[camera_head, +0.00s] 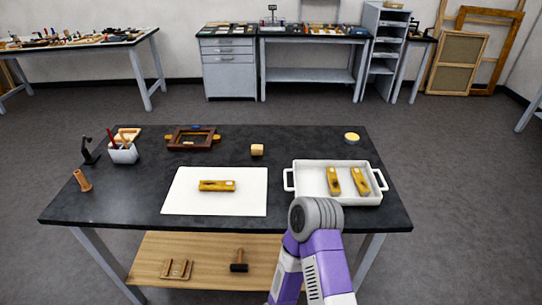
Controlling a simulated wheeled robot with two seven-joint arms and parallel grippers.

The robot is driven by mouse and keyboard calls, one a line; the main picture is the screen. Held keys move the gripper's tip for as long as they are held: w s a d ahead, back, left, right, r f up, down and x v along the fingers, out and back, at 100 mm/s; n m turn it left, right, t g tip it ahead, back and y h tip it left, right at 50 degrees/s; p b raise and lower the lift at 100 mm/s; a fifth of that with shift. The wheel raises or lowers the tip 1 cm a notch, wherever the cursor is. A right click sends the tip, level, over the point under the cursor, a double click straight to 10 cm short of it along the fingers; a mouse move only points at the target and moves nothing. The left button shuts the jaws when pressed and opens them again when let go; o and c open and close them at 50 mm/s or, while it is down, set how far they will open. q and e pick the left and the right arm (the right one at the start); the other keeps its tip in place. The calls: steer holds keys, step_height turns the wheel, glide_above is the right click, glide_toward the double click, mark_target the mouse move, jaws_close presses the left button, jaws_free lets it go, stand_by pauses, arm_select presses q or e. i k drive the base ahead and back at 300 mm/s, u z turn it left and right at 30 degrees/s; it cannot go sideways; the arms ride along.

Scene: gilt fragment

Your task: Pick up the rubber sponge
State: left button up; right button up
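A small tan block (257,150), which looks like the rubber sponge, sits on the dark tabletop just behind the white sheet. It is too small to make out its texture. It stands alone, and no gripper is near it. A purple and grey arm of mine (318,250) comes up from the bottom, right of centre, ending in a grey rounded joint in front of the white tray. No gripper fingers show on it. My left gripper is not in view.
The dark table (120,195) holds a white sheet (185,205) with a yellow-brown gilt piece (217,185), a white tray (302,165) with two similar pieces, a brown wooden frame (178,147), a tool cup (124,155) and a round tin (351,138). Room around the block is clear.

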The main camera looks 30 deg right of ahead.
mark_target(256, 150)
steer(key=z, duration=0.5)
steer(key=k, duration=1.2)
steer(key=u, duration=0.25)
steer(key=i, duration=0.65)
steer(key=u, duration=0.75)
steer(key=i, duration=0.85)
steer(key=z, duration=0.9)
steer(key=i, duration=0.5)
steer(key=z, duration=0.55)
